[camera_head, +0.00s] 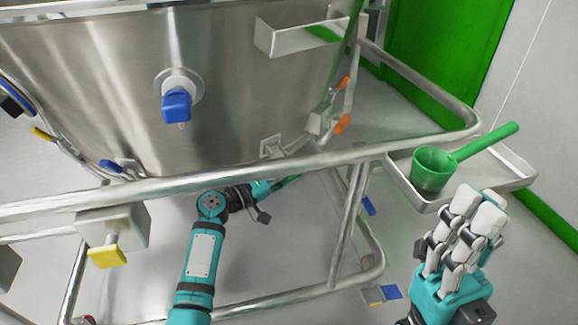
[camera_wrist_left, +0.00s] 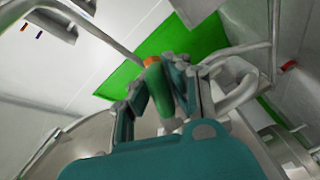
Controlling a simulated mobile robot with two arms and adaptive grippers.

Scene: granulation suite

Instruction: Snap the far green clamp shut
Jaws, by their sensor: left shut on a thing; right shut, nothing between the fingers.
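The green clamp's handle (camera_wrist_left: 158,86), with an orange tip, stands between the fingers of my left gripper (camera_wrist_left: 153,78) in the left wrist view. That gripper is shut on it. In the head view my left arm passes under the vessel's front rail, and its gripper (camera_head: 284,183) is below the vessel's lower edge, partly hidden by the rail. The clamp cannot be made out clearly there, and whether its latch is closed cannot be told. My right gripper (camera_head: 482,207) is shut and empty, in front of the side tray.
The steel vessel (camera_head: 250,90) has a blue-handled valve (camera_head: 177,104) and orange handles (camera_head: 341,124) at its right side. Tubular rails (camera_head: 230,178) surround it. A green scoop (camera_head: 432,170) lies in the tray (camera_head: 520,180) at right. A yellow pedal-like part (camera_head: 107,257) hangs at lower left.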

